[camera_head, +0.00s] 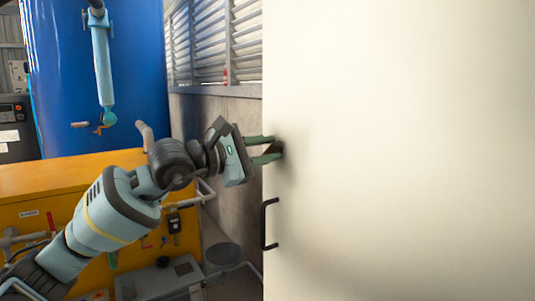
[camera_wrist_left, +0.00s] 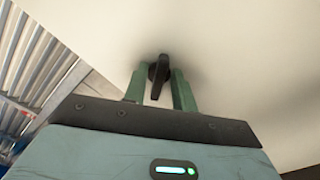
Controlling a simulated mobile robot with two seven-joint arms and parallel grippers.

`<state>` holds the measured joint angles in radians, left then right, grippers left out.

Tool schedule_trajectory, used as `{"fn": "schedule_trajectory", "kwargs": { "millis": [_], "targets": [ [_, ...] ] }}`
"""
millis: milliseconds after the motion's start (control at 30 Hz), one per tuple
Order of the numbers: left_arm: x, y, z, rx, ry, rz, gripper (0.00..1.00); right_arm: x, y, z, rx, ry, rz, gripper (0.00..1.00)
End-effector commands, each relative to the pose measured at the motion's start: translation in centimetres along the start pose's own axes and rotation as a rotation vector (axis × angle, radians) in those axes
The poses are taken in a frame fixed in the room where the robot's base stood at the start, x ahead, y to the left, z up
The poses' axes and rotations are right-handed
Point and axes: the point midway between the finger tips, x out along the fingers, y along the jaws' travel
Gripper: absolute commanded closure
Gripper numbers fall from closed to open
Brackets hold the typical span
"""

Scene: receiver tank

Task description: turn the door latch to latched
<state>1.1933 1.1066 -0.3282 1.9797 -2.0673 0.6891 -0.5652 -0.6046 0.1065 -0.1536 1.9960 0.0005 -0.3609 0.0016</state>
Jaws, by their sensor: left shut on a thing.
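The door (camera_head: 400,150) is a large cream panel that fills the right of the head view. The door latch (camera_head: 279,148) is a small dark knob near the door's left edge, partly hidden by my fingers. In the left wrist view the latch (camera_wrist_left: 159,72) is a black round base with a narrow lever on it. My left gripper (camera_head: 264,150) reaches in from the left and is shut on the latch, one green finger on each side. The fingers also show in the left wrist view (camera_wrist_left: 159,88). My right gripper is not in view.
A black bar handle (camera_head: 266,224) is on the door edge below the latch. A yellow cabinet (camera_head: 40,190) with pipes stands under my left arm. A blue tank (camera_head: 65,80) with a pale blue cylinder stands behind. Louvred windows (camera_head: 210,40) line the back wall.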

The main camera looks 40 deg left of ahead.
Motion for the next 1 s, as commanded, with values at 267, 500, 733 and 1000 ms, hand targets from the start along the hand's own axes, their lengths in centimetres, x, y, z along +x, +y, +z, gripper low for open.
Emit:
{"fn": "schedule_trajectory", "kwargs": {
  "millis": [267,500,733,1000],
  "targets": [
    [0.1,-0.3,-0.2,0.261,0.001,-0.002,0.96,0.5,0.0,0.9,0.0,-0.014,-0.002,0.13],
    [0.0,-0.4,-0.1,0.459,0.001,-0.001,0.96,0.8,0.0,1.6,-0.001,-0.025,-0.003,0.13],
    [0.0,-0.4,-0.2,0.595,0.001,-0.001,0.96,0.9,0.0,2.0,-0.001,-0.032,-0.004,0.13],
    [0.0,-0.4,-0.1,0.673,0.0,0.0,0.96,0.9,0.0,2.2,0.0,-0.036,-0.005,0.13]
  ]
}}
